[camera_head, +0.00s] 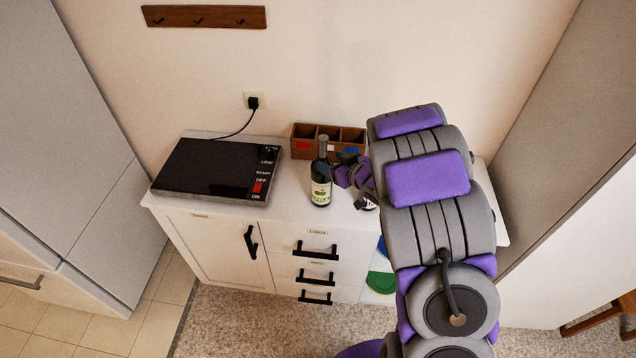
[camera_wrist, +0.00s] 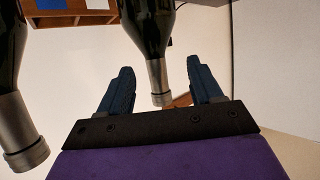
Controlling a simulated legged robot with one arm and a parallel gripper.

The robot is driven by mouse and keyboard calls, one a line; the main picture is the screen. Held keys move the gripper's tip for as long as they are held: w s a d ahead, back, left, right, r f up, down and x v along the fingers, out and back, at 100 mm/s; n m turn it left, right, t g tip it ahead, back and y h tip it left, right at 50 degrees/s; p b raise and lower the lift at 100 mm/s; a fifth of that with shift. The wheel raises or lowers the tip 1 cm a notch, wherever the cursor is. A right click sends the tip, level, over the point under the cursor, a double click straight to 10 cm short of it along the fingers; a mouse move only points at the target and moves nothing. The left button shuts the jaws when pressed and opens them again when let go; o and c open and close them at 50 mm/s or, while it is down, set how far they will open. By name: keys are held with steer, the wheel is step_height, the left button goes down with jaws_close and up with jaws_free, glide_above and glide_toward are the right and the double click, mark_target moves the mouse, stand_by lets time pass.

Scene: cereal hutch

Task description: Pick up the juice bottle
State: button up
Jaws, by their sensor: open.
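A dark green bottle with a silver cap and a pale green label (camera_head: 321,184) stands upright on the white cabinet top. My gripper (camera_head: 351,174) is just right of it, open, partly hidden by my arm. Part of another labelled item (camera_head: 367,203) shows below my gripper. The wrist view looks upside down. There, one dark bottle (camera_wrist: 150,30) has its neck between my open fingers (camera_wrist: 158,90), and a second dark bottle (camera_wrist: 12,90) is at the left edge. I cannot tell which wrist-view bottle matches the green-labelled one, nor see contact.
A black hot plate (camera_head: 221,170) is on the cabinet (camera_head: 225,213) to the left. A wooden compartment box (camera_head: 309,155) is behind the bottle and shows in the wrist view (camera_wrist: 65,20). The tall grey unit (camera_head: 75,130) is left, and a grey panel (camera_head: 540,150) is right.

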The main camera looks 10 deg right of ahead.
mark_target(319, 155)
steer(key=b+x, duration=0.1)
steer(key=x, duration=0.7)
steer(key=shift+a+f+b, duration=0.1)
steer(key=shift+f+b, duration=0.05)
steer(key=shift+b, duration=0.2)
steer(key=shift+w+a+f, duration=0.1)
steer(key=shift+w+f, duration=0.05)
steer(key=shift+w, duration=0.2)
steer(key=shift+d, duration=0.8)
steer(key=shift+c, duration=1)
steer(key=shift+a, duration=0.6)
steer(key=c, duration=0.8)
steer(key=shift+d, duration=0.2)
jaws_close()
steer(key=shift+d, duration=0.2)
